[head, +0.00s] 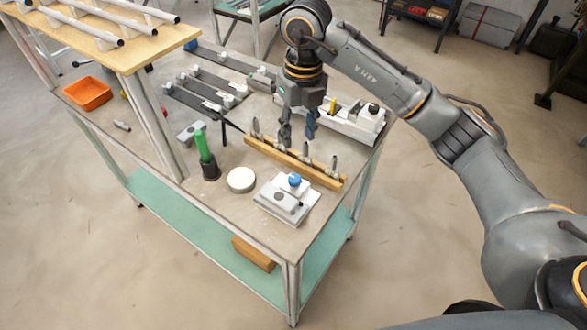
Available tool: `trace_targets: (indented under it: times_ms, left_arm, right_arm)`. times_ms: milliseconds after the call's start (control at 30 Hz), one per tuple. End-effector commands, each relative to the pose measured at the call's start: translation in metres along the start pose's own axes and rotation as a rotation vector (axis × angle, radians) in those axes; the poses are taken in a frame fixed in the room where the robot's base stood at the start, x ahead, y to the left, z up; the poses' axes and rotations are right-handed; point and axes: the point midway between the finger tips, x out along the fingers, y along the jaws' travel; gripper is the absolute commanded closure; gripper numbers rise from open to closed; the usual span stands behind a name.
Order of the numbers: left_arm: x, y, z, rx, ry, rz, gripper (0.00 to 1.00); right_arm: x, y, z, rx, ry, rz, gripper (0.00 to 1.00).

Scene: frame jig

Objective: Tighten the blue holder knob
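A round blue knob (294,180) sits on top of a pale holder block (287,199) near the front right of the workbench. My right gripper (298,132) points down above the bench, behind and above the blue knob and apart from it. Its fingers look spread, with nothing visible between them. A bluish part shows at its right finger. My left gripper is not in view.
A wooden rack (268,152) with several upright metal pieces stands between my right gripper and the holder. A white disc (241,180) and a green-handled tool in a dark cup (211,172) are left of the holder. An orange bin (88,94) is at far left.

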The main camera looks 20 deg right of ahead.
Motion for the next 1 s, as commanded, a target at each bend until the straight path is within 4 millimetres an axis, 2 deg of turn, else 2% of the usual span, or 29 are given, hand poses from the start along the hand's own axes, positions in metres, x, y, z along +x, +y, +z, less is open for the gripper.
trace_targets:
  times_ms: [167,600,800,1000]
  left_arm:
    - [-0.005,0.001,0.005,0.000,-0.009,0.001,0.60]
    - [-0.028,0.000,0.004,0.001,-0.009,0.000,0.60]
    - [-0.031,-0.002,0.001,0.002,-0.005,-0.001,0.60]
    - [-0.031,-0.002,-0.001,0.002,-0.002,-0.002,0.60]
  right_arm:
    - [0.026,0.001,-0.002,-0.001,0.007,0.003,0.61]
    - [0.113,0.003,-0.002,-0.003,0.006,0.005,0.61]
    - [0.131,0.002,-0.001,-0.004,0.002,0.005,0.61]
    - [0.135,0.002,-0.001,-0.004,0.002,0.005,0.61]
